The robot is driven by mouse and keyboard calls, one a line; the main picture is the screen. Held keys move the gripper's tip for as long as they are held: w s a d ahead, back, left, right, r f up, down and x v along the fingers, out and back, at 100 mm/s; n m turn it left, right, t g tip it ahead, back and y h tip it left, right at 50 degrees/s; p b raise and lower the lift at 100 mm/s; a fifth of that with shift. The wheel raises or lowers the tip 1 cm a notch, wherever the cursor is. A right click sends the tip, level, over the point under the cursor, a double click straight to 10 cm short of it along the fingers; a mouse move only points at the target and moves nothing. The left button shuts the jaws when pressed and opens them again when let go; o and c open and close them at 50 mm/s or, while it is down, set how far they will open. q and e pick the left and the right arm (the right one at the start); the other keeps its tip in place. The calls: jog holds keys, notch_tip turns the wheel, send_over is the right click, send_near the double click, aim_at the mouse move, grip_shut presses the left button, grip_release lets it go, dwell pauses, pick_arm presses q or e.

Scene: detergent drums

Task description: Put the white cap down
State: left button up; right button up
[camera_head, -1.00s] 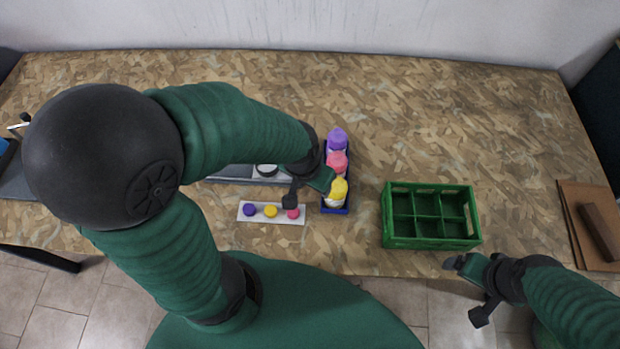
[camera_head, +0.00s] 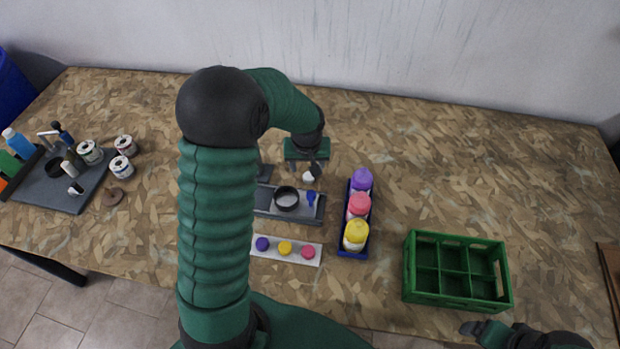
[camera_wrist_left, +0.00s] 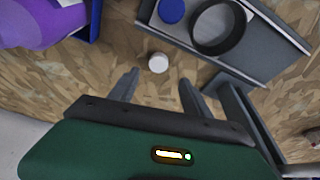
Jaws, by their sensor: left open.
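The small white cap (camera_head: 308,177) stands on the table behind the grey tray. In the left wrist view the white cap (camera_wrist_left: 158,62) lies just beyond and between my left fingertips, with no finger seen touching it. My left gripper (camera_head: 304,168) is open at the cap; its spread fingers (camera_wrist_left: 158,80) show in the left wrist view. My right gripper (camera_head: 472,328) is at the bottom edge, partly cut off, and its jaw gap does not show.
A blue tray (camera_head: 343,252) holds purple-, pink- and yellow-topped bottles. A grey tray (camera_head: 268,206) holds a black ring (camera_head: 287,199) and a blue piece (camera_head: 311,197). A white strip (camera_head: 317,262) bears three coloured caps. A green crate (camera_head: 458,301) stands right. The back right is clear.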

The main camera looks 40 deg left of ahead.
aim_at(309, 176)
pick_arm(q)
jog(key=x, duration=0.3)
jog(key=d+x, duration=0.1)
jog(key=x, duration=0.1)
jog(key=shift+a+f+b, duration=0.1)
jog(key=shift+f+b, duration=0.2)
jog(key=shift+b, duration=0.1)
jog(key=shift+r, duration=0.1)
jog(key=shift+c, duration=0.4)
grip_shut()
